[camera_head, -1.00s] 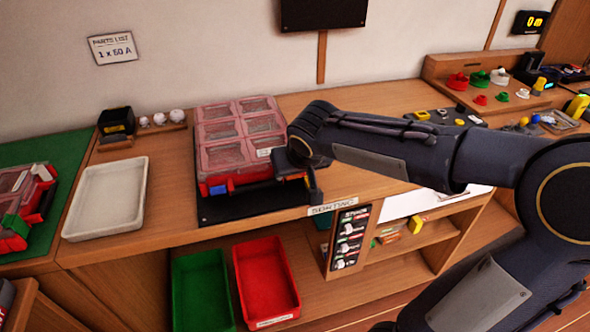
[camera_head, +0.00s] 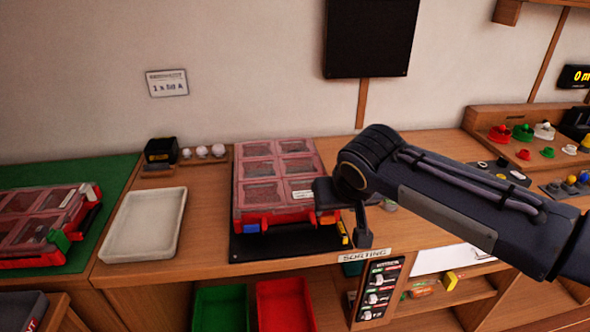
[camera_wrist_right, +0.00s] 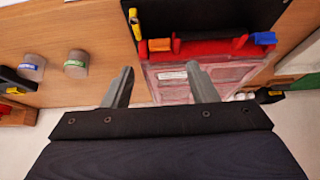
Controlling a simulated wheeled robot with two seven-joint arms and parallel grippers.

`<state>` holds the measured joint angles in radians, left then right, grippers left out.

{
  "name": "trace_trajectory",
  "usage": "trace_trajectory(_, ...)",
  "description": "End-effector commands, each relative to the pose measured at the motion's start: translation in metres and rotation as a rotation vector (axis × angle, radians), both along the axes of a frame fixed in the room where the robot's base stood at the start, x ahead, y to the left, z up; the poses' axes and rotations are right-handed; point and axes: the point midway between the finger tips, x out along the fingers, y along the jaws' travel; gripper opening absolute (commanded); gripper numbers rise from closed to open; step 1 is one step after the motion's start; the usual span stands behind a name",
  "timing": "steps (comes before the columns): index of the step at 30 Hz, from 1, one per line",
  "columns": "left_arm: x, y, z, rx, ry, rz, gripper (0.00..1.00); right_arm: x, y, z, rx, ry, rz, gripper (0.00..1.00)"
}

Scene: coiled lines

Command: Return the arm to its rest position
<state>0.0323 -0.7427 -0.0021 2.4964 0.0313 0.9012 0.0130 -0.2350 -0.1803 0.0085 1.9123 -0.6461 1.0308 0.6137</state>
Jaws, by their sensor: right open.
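My right arm (camera_head: 470,205) reaches in from the right over the bench. Its gripper (camera_head: 362,238) is beside the front right corner of a red organizer case with clear lids (camera_head: 276,172), which sits shut on a black mat (camera_head: 285,243). In the right wrist view the two fingers of my right gripper (camera_wrist_right: 160,82) are apart with nothing between them. The case's red front edge and latches (camera_wrist_right: 205,48) show beyond them. Whether the fingers touch the case cannot be told. My left gripper is out of view.
A pale empty tray (camera_head: 145,225) lies left of the case. A second red case (camera_head: 40,228) sits on a green mat (camera_head: 105,180). Green (camera_head: 220,308) and red (camera_head: 285,306) bins stand below the bench. Coloured buttons (camera_head: 522,132) are at the back right.

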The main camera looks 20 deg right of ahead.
Motion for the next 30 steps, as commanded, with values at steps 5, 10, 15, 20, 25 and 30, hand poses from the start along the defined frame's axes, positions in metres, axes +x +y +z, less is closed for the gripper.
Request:
trace_trajectory(5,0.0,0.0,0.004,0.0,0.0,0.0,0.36,-0.007,-0.001,0.0,0.012,0.007,0.005,0.53)
trace_trajectory(10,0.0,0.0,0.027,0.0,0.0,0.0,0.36,-0.071,0.006,-0.01,0.134,0.058,0.068,0.53)
trace_trajectory(15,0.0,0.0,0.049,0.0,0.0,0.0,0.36,-0.138,0.035,-0.029,0.297,0.059,0.147,0.53)
trace_trajectory(20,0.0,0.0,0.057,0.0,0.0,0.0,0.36,-0.167,0.056,-0.041,0.381,0.032,0.185,0.53)
trace_trajectory(25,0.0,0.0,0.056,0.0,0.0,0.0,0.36,-0.171,0.061,-0.046,0.397,0.026,0.195,0.53)
trace_trajectory(30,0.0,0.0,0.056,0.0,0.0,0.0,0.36,-0.171,0.061,-0.046,0.396,0.027,0.195,0.53)
